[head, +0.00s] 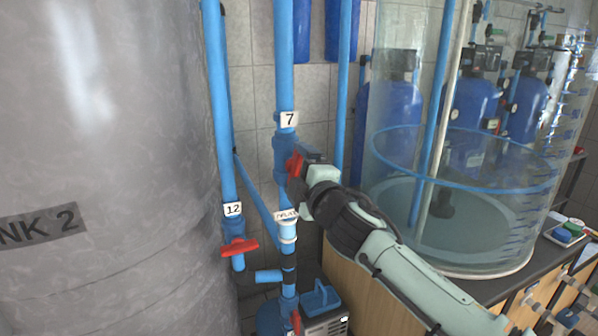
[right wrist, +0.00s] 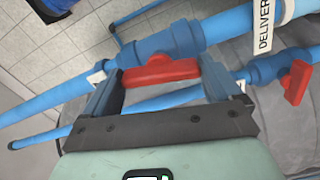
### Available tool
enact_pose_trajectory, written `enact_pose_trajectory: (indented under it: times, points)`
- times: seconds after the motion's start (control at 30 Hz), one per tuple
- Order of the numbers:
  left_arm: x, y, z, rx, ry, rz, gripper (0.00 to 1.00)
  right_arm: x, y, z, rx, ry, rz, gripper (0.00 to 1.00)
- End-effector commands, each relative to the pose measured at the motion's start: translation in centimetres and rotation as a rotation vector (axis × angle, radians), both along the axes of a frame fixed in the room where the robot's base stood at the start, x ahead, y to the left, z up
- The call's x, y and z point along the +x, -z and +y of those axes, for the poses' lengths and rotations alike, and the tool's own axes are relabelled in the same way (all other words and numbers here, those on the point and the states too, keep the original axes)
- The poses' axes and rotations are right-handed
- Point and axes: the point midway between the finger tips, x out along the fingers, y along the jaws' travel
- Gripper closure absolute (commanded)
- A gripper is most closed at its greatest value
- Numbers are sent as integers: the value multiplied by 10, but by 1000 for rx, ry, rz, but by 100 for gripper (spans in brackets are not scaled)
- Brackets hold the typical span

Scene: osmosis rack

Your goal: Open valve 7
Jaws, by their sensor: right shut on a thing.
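Valve 7 is on the vertical blue pipe under the white label "7" (head: 289,119) in the head view. Its red handle (head: 293,165) is partly hidden by my right gripper (head: 304,168). In the right wrist view the red handle (right wrist: 160,71) lies between the two fingers of my right gripper (right wrist: 160,82), which is shut on it. There the handle lies close to the line of its blue pipe (right wrist: 225,25), slightly tilted from it. My left gripper is not in view.
Valve 12 with a red handle (head: 239,248) is on the neighbouring pipe, below left. A large grey tank (head: 100,120) fills the left side. A transparent tank (head: 450,220) stands on a cabinet at right. A blue-topped pump unit (head: 321,298) is below.

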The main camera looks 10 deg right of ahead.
Motion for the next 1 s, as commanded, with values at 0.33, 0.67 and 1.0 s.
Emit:
enact_pose_trajectory:
  times: [0.33, 0.67, 1.0]
  points:
    - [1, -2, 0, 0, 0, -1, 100, 0, 0, -1, -183, 2, -35, 39]
    - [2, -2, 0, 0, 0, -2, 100, 0, 0, -1, -236, 2, -46, 39]
    - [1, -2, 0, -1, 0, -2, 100, 0, 0, -1, -240, 2, -46, 39]
